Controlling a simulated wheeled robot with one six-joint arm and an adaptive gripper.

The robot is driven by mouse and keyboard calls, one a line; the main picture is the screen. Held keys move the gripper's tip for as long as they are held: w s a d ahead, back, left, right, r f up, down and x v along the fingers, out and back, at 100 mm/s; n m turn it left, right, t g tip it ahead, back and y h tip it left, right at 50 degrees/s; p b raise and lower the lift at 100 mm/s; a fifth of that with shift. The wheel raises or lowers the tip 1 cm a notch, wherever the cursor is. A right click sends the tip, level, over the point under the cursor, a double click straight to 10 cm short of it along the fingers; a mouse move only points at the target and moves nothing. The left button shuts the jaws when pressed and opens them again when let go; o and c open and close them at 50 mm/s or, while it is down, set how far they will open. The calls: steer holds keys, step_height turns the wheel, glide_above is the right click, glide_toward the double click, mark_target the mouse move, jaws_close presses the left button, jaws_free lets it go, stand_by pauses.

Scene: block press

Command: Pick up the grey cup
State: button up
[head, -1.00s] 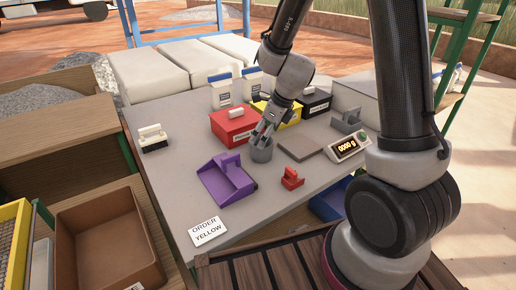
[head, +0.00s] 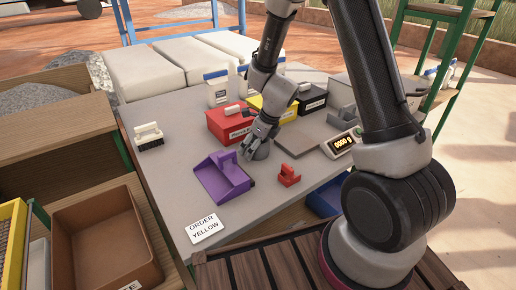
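The grey cup (head: 263,152) stands on the grey table, right of the purple dustpan and in front of the red box. My gripper (head: 254,145) is down at the cup, its fingers pointing downward and overlapping the cup's left side and rim. The gripper hides much of the cup. I cannot tell whether the fingers touch it or how far apart they are.
The purple dustpan (head: 222,178) lies close left of the cup. The red box (head: 230,122), yellow box (head: 284,112) and black box (head: 313,98) stand behind. A small red scoop (head: 289,176) and the scale display (head: 341,144) are to the right.

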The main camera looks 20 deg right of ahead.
steer(key=c, duration=1)
